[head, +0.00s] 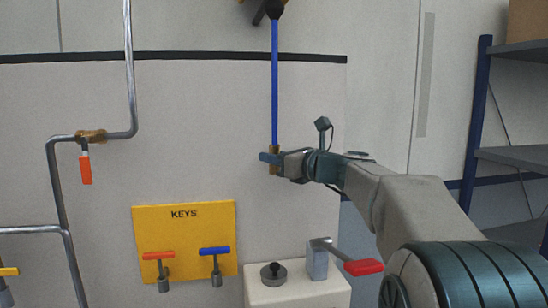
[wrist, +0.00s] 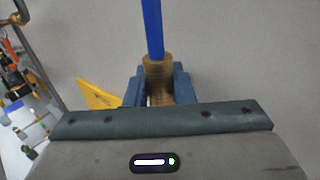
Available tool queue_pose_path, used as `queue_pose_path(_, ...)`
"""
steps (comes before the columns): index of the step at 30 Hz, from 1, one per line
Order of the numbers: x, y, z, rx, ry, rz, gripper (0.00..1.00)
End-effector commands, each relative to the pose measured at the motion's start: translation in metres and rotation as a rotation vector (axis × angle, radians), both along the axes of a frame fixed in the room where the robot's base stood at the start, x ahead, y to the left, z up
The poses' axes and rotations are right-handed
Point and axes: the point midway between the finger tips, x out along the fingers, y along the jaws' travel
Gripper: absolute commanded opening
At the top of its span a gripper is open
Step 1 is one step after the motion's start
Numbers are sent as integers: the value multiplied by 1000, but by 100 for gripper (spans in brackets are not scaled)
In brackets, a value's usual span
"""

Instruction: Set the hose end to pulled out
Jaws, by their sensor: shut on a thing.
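A blue hose (head: 274,85) hangs down the wall from a dark fitting (head: 275,10) at the top of the head view. Its lower end is a brass-coloured hose end (head: 273,166). My gripper (head: 272,158) is shut on this hose end, coming from the right. In the wrist view the ribbed brass hose end (wrist: 158,75) sits between the two blue-grey fingers (wrist: 160,88), with the blue hose (wrist: 153,25) rising from it. The fingers and palm hide part of the hose end.
A yellow KEYS board (head: 184,213) with red and blue T-handled keys is below left. A white box (head: 297,290) with a knob (head: 273,274) and red-handled lever (head: 362,267) stands below. Pipes with a red-handled valve (head: 86,168) run at left; shelving (head: 512,155) is at right.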

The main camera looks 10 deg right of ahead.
Motion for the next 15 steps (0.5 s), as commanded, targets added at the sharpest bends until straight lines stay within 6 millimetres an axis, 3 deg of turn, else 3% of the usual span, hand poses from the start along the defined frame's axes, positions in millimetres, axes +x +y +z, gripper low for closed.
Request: queue_pose_path(15, 0, 0, -77, -1, 1, 0, 0)
